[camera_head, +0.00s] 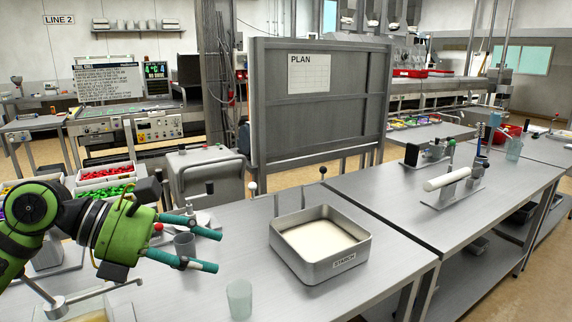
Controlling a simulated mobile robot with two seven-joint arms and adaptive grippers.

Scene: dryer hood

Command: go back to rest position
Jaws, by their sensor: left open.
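My left gripper (212,250) comes in from the left on a green and black arm. Its two teal fingers are spread apart, with nothing held between the tips. It is above the left part of the steel table (380,275). A small grey cup (184,245) shows behind the fingers; whether they touch cannot be told. My right gripper is not in view.
A steel tray labelled STARCH (318,270) with pale powder stands right of the gripper. A clear cup (239,299) stands at the front. Bins of red and green pieces (106,192) are behind the arm. A second table (470,210) holds a white roller (447,179).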

